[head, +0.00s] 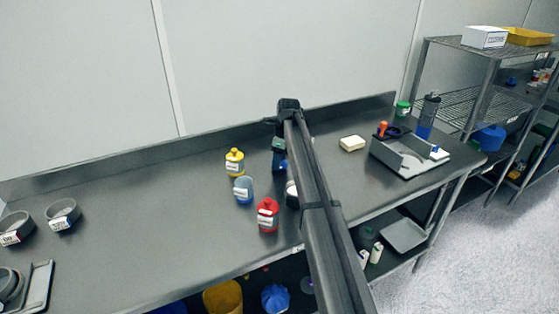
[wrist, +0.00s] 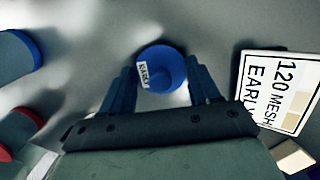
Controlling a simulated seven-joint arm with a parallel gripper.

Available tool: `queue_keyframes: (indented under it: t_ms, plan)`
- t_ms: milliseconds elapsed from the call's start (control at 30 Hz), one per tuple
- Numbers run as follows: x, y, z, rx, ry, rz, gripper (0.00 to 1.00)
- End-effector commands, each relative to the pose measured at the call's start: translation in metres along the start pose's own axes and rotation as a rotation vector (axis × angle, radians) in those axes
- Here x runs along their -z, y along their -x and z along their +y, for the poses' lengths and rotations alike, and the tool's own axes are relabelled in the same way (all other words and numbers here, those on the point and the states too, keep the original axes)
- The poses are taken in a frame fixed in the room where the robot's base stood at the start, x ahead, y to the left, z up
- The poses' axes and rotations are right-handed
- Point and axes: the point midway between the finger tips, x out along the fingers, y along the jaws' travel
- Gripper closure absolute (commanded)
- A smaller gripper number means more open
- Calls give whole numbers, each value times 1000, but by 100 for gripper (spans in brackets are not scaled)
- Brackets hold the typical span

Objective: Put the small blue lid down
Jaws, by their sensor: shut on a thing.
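The small blue lid (wrist: 163,60) is round, with a raised knob and a small white label. In the wrist view it sits between the two blue fingers of my gripper (wrist: 162,88), which is shut on it. In the head view my gripper (head: 279,168) is over the middle of the steel bench, behind the red bottle and right of the yellow one. The lid cannot be made out clearly there. Whether the lid touches the bench surface, I cannot tell.
A white block (head: 352,143) and a grey tray station (head: 408,158) are to the right.

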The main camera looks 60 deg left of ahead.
Motion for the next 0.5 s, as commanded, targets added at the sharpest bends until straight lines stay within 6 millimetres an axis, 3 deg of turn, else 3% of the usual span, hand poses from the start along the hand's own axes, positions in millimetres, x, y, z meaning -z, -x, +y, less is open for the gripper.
queue_keyframes:
  t_ms: [433, 467, 500]
  plan:
    - [1, -9, 0, -1, 0, 0, 67]
    - [1, -9, 0, -1, 0, 0, 38]
    - [1, -9, 0, 0, 0, 0, 34]
